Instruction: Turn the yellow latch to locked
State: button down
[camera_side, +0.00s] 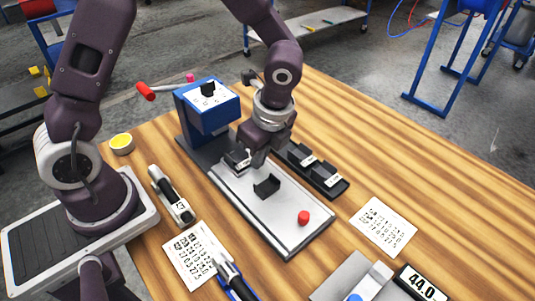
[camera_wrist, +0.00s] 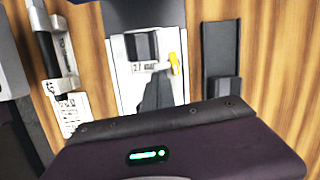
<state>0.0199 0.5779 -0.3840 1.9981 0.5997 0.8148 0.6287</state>
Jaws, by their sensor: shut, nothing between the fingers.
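The yellow latch (camera_wrist: 175,63) shows in the wrist view at the right of a dark block with a white label (camera_wrist: 150,67). Its bar stands roughly upright in the picture. Whether that position counts as locked I cannot tell. In the side view I cannot make out the latch; my gripper and wrist are in front of that area. The labelled block (camera_side: 237,159) sits at the far end of the light metal plate (camera_side: 285,222). My gripper (camera_side: 259,160) is shut and empty, low over the plate, close beside the block. Contact with the latch cannot be told.
A blue box (camera_side: 213,112) with a black knob and red-ended lever stands behind the plate.

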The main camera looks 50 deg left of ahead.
dwell(0.8)
jog(key=shift+w+d, duration=0.1)
jog(key=shift+w, duration=0.65)
jog(key=d, duration=0.1)
jog(key=d+r, duration=0.1)
jog(key=d, duration=0.1)
jog(key=w+d, duration=0.1)
jog(key=shift+d+r, duration=0.15)
jog(key=shift+d, duration=0.05)
notch_tip(320, 180, up, 8)
jog(key=w+d+n+g, duration=0.1)
jog(key=w+d+n, duration=0.1)
jog(key=n, duration=0.3)
jog(key=x, duration=0.9)
jog(key=shift+f, duration=0.4)
jog(key=shift+s+a+r, duration=0.1)
jog(key=shift+s+a, duration=0.3)
jog(key=shift+a, duration=0.2)
jog(key=shift+s+a+r, duration=0.1)
jog(key=shift+s+a, duration=0.25)
jog(key=shift+a, duration=0.25)
jog(key=shift+s+a, duration=0.3)
jog(key=shift+a, duration=0.2)
